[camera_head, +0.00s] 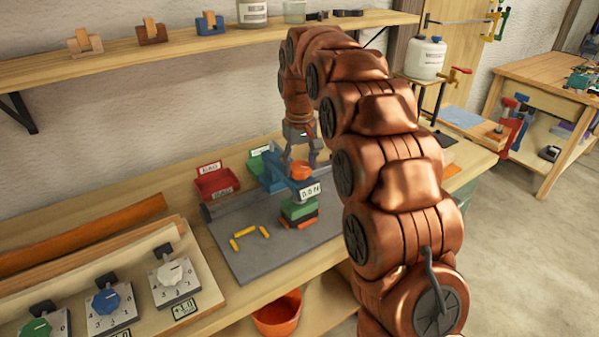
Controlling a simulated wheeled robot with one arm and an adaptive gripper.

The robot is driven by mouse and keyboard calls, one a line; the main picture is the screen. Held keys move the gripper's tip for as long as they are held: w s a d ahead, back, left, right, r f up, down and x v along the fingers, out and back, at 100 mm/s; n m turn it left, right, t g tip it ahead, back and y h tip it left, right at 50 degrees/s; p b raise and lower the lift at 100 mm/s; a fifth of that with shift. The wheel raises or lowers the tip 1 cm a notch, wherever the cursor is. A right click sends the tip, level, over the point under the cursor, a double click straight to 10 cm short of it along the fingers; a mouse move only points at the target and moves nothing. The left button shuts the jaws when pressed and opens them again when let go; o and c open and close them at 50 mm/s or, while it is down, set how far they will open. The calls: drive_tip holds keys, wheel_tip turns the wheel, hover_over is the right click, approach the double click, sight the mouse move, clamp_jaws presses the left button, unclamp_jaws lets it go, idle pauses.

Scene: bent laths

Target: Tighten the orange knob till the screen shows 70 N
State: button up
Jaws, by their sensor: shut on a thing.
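The orange knob (301,171) sits on top of a small press-like device on the grey mat. Below it a small white screen (310,191) reads what looks like 0.0 N. Under the screen are a green block (298,209) and orange pieces. My gripper (301,161) comes down from above, its fingers around the knob and shut on it. The fingers partly hide the knob's sides.
Red (214,180) and green bins are behind. Yellow pieces (243,232) lie on the grey mat (270,262). Dial boxes (173,281) stand front left. A shelf (190,48) runs above. My arm hides the bench to the right.

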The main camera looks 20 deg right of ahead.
drive_tip(key=m+b, duration=0.2)
drive_tip(key=m, duration=0.3)
drive_tip(key=shift+f+m, duration=0.1)
drive_tip(key=shift+m, duration=0.2)
drive_tip(key=m+b, duration=0.1)
drive_tip(key=m, duration=0.4)
drive_tip(key=shift+m+b, duration=0.3)
drive_tip(key=shift+b, duration=0.05)
drive_tip(key=m, duration=1)
drive_tip(key=shift+m, duration=0.3)
drive_tip(key=o, duration=1.2)
drive_tip(key=shift+c, duration=0.2)
